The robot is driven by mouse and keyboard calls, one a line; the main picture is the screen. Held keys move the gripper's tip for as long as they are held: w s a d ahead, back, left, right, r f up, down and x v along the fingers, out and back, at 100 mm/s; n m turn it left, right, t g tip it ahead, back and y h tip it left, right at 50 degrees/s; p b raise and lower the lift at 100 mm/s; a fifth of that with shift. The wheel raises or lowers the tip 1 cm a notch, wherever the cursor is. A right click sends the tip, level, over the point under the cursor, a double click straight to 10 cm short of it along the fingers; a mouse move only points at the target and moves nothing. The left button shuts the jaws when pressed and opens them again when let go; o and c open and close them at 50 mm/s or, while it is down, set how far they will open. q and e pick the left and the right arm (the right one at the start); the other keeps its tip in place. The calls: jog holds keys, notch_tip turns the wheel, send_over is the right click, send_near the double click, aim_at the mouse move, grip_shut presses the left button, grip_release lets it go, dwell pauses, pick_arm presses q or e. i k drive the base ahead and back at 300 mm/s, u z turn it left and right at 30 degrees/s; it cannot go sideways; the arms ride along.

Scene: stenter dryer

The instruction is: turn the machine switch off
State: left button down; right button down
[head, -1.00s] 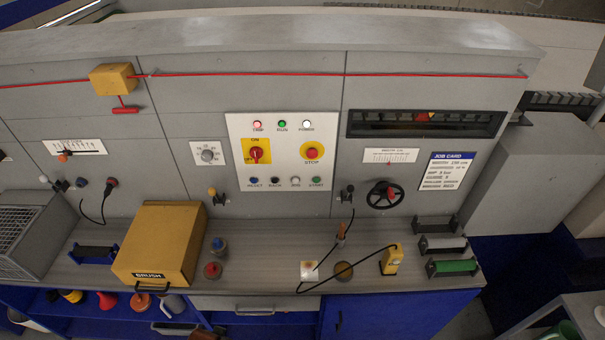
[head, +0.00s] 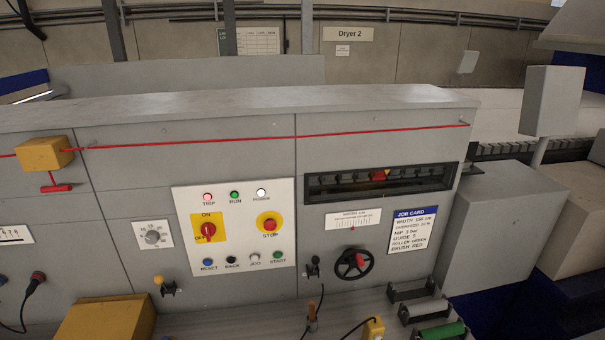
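The machine switch (head: 208,230) is a red rotary handle on a yellow plate, on the left of the white control panel (head: 236,250). ON is marked above it and OFF at its left. Its handle looks upright, toward ON, though it is small in the view. TRIP, RUN and POWER lamps sit above in red, green and white. The red STOP button (head: 270,225) on yellow is to its right. A row of small buttons, RESET, BACK, JOG and START, runs below. Neither of my grippers is in the head view.
A red pull cord runs across the machine front from a yellow box (head: 44,154). A black handwheel (head: 353,264) and a job card (head: 412,229) are right of the panel. A yellow brush box (head: 105,318) stands low at left. The space before the panel looks clear.

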aim_at(208, 229)
jog(key=z, duration=0.1)
jog(key=k, duration=1)
jog(key=u, duration=1.1)
jog(key=i, duration=0.9)
jog(key=u, duration=0.05)
